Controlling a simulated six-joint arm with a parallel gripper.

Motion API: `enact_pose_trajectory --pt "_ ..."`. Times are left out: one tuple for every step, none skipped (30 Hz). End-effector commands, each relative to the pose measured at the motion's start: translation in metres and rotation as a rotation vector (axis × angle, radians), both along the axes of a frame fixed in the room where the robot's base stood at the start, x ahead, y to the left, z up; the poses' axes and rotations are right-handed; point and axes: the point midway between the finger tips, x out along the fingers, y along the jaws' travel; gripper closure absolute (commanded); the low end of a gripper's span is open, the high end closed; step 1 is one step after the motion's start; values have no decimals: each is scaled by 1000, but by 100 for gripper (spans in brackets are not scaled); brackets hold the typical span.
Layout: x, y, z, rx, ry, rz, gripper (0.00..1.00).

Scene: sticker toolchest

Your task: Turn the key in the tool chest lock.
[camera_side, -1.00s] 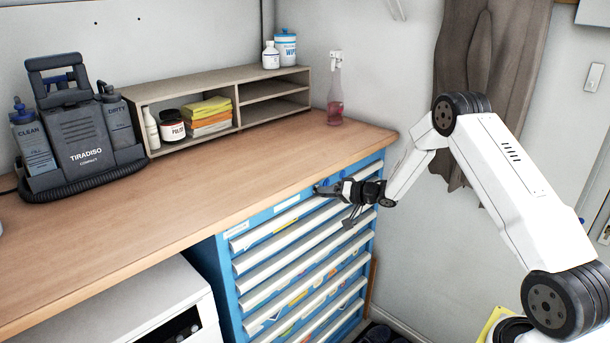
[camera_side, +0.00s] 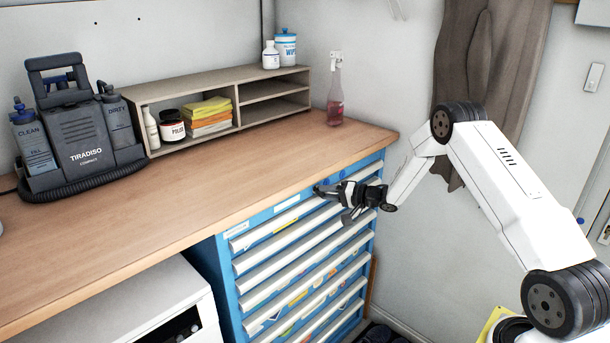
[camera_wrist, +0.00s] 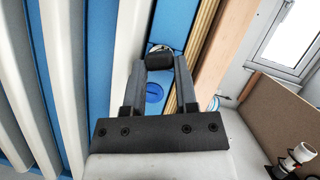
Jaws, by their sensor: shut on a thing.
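The blue tool chest (camera_side: 228,262) stands under the wooden worktop, with pale drawer handles down its front. My gripper (camera_side: 322,190) is at the upper right of the chest front, just below the worktop edge. In the wrist view my gripper (camera_wrist: 160,60) is shut on a dark piece, which I take to be the head of the key (camera_wrist: 159,59).
The worktop (camera_side: 200,205) edge runs close above my gripper. A wooden shelf (camera_side: 272,115), a cleaning machine (camera_side: 80,150) and a spray bottle (camera_side: 335,100) stand at the back.

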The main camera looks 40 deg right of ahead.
Motion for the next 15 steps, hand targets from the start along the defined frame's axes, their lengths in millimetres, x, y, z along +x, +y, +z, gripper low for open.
enact_pose_trajectory --pt "0 0 0 1 -1 0 100" --pt "0 0 0 0 -1 0 100" --pt "0 0 0 0 -1 0 100" --pt "0 0 0 0 -1 0 100" --pt "0 0 0 -1 0 0 100" --pt "0 0 0 0 -1 0 100" --pt "0 0 0 2 0 0 100" --pt "0 0 0 7 0 0 100" --pt "0 0 0 17 0 -1 100" --pt "0 0 0 28 0 -1 100" --pt "0 0 -1 42 0 -1 100" --pt "0 0 -1 66 -1 -1 100" --pt "0 0 -1 86 -1 -1 100" --pt "0 -1 -1 109 -1 -1 100" --pt "0 0 -1 143 0 -1 100"
